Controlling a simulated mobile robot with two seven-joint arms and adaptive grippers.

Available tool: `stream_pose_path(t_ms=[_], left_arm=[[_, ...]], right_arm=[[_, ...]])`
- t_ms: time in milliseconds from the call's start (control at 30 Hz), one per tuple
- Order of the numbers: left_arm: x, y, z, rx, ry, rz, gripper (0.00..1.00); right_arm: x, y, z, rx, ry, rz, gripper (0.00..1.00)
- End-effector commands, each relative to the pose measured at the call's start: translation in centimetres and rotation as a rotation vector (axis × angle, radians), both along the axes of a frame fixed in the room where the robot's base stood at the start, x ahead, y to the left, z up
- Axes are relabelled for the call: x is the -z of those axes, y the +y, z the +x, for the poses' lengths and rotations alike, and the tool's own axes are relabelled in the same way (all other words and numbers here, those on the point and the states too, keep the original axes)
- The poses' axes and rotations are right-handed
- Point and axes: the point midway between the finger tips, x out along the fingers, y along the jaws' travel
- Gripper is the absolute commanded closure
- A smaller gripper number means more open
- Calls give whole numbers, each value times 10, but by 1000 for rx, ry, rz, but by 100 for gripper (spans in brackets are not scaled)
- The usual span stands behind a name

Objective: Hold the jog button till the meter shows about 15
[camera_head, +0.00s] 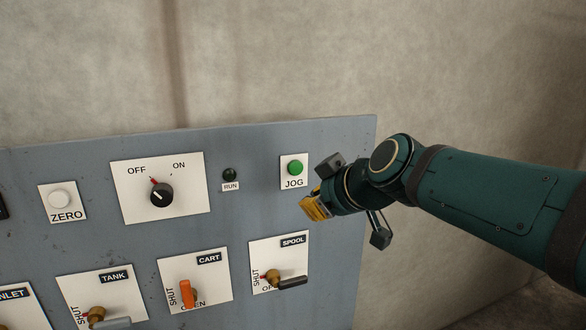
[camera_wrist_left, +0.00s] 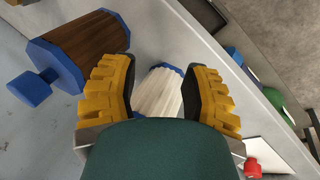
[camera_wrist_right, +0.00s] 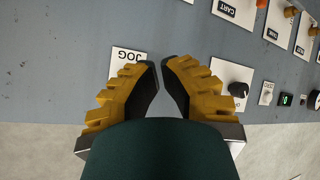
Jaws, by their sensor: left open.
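The green jog button (camera_head: 295,167) sits on a white JOG plate at the panel's upper right. My right gripper (camera_head: 315,207) is just below and right of that plate, apart from the button in the head view. In the right wrist view its fingertips (camera_wrist_right: 162,66) are nearly together with nothing between them; the JOG plate (camera_wrist_right: 122,54) is beside the left finger, which hides the button. A small dark display with green light (camera_wrist_right: 286,99), possibly the meter, is too small to read. My left gripper (camera_wrist_left: 163,75) is open over a pale, blue-flanged spool (camera_wrist_left: 158,92).
The grey panel (camera_head: 110,228) also bears a white ZERO button (camera_head: 59,199), an OFF/ON knob (camera_head: 161,194) turned toward OFF, a dark RUN lamp (camera_head: 229,174) and several valve levers below. A brown spool with blue ends (camera_wrist_left: 82,50) lies near my left gripper.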

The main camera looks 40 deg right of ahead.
Motion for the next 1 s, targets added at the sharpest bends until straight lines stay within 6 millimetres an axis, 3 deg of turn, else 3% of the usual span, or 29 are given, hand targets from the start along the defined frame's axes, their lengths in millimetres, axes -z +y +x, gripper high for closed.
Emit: stream_pose_path(t_ms=[267,700,1000], left_arm=[[-6,0,0,0,0,-1,53],[-34,2,-1,0,-1,-5,53],[-37,2,-1,1,0,-6,53]], right_arm=[[0,-3,12,-1,4,2,100],[-1,-21,65,0,2,2,100],[0,-26,83,-1,2,2,100]])
